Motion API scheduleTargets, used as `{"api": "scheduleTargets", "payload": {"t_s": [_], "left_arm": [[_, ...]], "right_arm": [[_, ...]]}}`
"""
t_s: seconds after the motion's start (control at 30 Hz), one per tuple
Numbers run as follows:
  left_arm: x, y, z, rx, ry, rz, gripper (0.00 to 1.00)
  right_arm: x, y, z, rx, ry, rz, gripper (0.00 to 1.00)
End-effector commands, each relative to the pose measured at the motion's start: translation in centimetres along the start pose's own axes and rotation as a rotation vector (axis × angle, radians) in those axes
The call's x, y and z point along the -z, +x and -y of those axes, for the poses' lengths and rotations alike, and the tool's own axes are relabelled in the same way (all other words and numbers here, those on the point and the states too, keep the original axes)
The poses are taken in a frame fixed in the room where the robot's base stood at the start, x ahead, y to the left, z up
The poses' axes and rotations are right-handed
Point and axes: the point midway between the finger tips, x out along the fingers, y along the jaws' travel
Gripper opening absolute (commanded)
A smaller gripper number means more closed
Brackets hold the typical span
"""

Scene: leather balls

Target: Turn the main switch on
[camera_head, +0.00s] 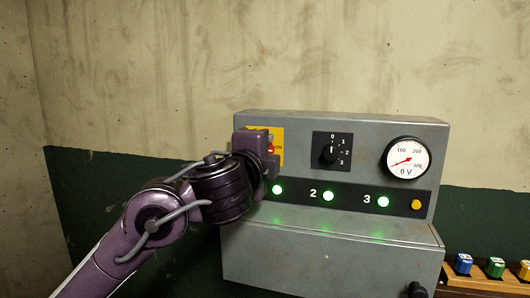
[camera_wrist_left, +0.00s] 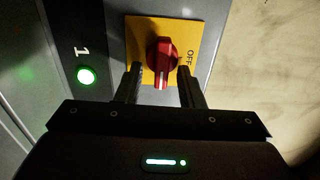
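The main switch is a red rotary knob (camera_wrist_left: 162,55) on a yellow plate (camera_wrist_left: 192,32) with "OFF" printed on it. In the head view the yellow plate (camera_head: 278,142) is mostly hidden behind my left gripper, with a little red showing. My left gripper (camera_wrist_left: 158,82) is open, with one finger on each side of the knob's near end. I cannot tell whether the fingers touch the knob. My right gripper is in neither view.
The grey control box (camera_head: 370,121) carries a black selector dial (camera_head: 330,151), a gauge (camera_head: 406,160) reading near 0 V, several lit green lamps (camera_head: 328,196) and an amber button (camera_head: 416,205). Small coloured blocks (camera_head: 495,267) stand on a wooden rack at the lower right.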

Motion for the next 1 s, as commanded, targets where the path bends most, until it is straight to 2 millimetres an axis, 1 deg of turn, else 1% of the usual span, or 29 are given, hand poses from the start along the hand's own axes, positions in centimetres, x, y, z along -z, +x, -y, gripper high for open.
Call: {"api": "scheduleTargets", "payload": {"t_s": [0.07,0.17,0.23,0.4,0.5,0.67,1.0], "left_arm": [[0.1,-0.4,0.0,0.001,-0.001,-0.002,0.35],[0.1,-1.6,-0.1,0.000,-0.003,-0.004,0.35],[0.1,-2.9,-0.1,0.002,-0.003,-0.003,0.35],[0.1,-5.7,0.0,0.000,-0.003,-0.004,0.35],[0.1,-6.9,0.0,-0.002,-0.001,-0.004,0.35],[0.0,-7.8,0.0,0.000,-0.001,-0.001,0.35],[0.0,-7.8,-0.1,-0.001,0.000,0.000,0.35]], "right_arm": [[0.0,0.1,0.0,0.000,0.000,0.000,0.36],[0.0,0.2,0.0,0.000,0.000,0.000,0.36],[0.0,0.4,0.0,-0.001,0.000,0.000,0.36],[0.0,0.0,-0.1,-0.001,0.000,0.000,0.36],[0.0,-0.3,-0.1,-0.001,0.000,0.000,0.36],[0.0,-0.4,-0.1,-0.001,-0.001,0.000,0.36],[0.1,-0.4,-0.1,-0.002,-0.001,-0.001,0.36]]}}
